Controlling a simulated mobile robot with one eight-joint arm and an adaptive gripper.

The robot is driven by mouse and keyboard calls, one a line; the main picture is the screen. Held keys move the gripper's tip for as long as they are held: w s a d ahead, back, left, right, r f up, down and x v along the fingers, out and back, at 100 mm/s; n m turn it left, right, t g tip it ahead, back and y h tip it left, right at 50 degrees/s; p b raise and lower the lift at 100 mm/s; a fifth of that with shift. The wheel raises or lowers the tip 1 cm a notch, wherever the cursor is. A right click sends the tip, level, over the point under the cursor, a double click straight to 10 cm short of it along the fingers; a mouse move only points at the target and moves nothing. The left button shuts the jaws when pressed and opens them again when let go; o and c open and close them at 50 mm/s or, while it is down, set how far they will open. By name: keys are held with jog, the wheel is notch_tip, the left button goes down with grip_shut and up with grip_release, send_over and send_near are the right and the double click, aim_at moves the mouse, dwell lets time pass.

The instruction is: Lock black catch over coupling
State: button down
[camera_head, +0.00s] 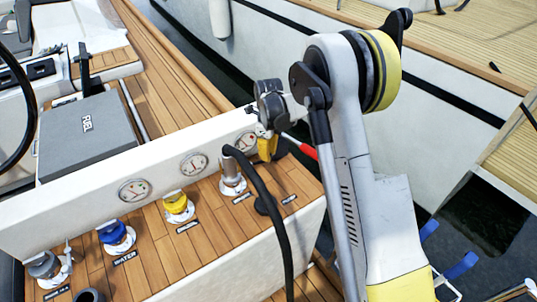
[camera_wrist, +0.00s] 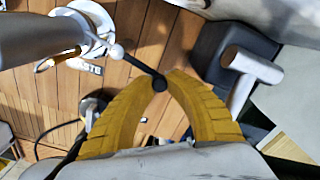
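I take the black-knobbed rod as the catch. My gripper (camera_wrist: 167,79) has two yellow fingers whose tips lean close together. The knob shows at the left fingertip; I cannot tell if it is gripped. In the head view my gripper (camera_head: 267,152) hangs right of a metal coupling (camera_head: 232,180) with a black hose (camera_head: 262,190). The catch cannot be made out there.
Yellow (camera_head: 178,205) and blue (camera_head: 115,236) capped fittings stand left on the teak deck. A white panel with round gauges (camera_head: 194,165) runs behind them. A red rod (camera_head: 301,146) shows beside my gripper. A dark grey block (camera_wrist: 232,50) lies right in the wrist view.

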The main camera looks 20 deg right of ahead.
jog(key=shift+w+a+n, duration=0.2)
jog(key=shift+w+n, duration=0.7)
jog(key=shift+n, duration=0.6)
jog(key=c, duration=1.3)
grip_release()
